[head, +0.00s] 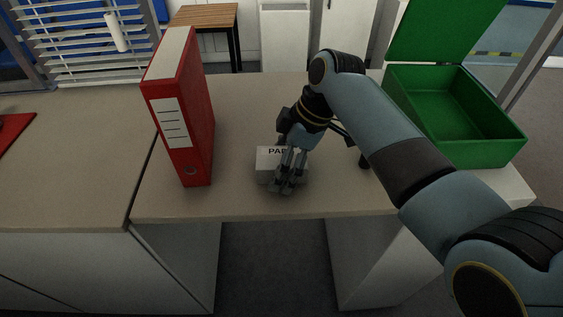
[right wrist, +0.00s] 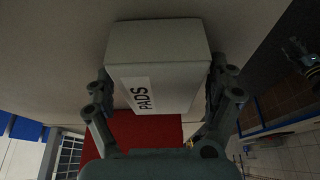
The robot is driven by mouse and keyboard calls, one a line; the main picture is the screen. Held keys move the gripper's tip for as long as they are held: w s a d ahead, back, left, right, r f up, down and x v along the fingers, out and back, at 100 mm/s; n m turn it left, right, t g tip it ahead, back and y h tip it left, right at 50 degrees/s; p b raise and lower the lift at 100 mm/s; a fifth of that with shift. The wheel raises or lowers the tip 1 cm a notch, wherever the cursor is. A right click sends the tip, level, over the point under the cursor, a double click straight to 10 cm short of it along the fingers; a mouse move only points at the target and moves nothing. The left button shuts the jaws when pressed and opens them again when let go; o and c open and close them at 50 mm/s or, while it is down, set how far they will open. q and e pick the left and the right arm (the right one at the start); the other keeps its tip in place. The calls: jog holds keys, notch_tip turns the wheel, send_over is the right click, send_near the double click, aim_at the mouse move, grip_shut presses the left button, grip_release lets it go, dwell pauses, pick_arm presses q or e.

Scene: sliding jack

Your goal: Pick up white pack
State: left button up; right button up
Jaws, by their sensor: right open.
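The white pack (head: 267,160), a small box with a black-lettered label, lies on the beige desk near its front edge. My right gripper (head: 287,182) is down at the pack and hides its right part in the head view. In the right wrist view the pack (right wrist: 165,60) lies between the two fingers of my right gripper (right wrist: 160,85), with its label reading "PADS". The fingers are open, one on each side of the pack. I cannot tell whether they touch it. My left gripper is not in view.
A red binder (head: 182,110) stands upright on the desk to the left of the pack. An open green box (head: 470,140) with its lid raised stands at the right. The desk (head: 240,100) is clear behind the pack.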

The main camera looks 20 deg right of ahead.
jog(key=shift+c, duration=0.5)
jog(key=shift+s, duration=0.1)
jog(key=c, duration=1.2)
jog(key=shift+o, duration=0.2)
jog(key=shift+r, duration=0.1)
